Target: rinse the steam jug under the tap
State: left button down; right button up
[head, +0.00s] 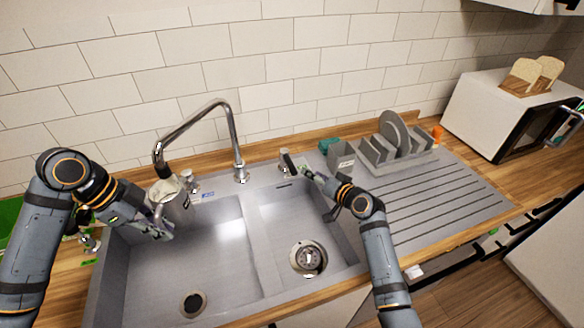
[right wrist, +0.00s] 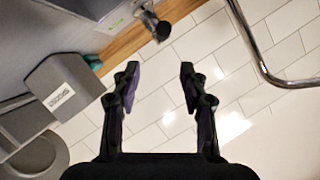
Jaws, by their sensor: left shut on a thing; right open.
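The steam jug (head: 164,190) is a small pale jug over the left basin, just under the end of the tap spout (head: 159,164). My left gripper (head: 160,222) is shut on it, and the fingers partly hide it. No water stream can be made out. The tap lever (head: 288,161), dark-ended on a chrome base, stands behind the right basin. My right gripper (head: 308,173) is close to the right of the lever. In the right wrist view my right gripper (right wrist: 160,88) is open and empty, with the lever (right wrist: 154,24) beyond the fingertips, apart from them.
The steel sink (head: 225,290) has two basins with drains. A grey container (head: 341,157), a teal item (head: 326,145) and a dish rack (head: 410,166) with a plate stand right of the lever. A toaster oven (head: 490,112) with bread on top is farther right. The right basin is empty.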

aim_at(292, 165)
jog(key=x, duration=0.8)
jog(key=s+a+f+x, duration=0.1)
jog(key=x, duration=0.3)
jog(key=shift+c, duration=0.2)
grip_shut()
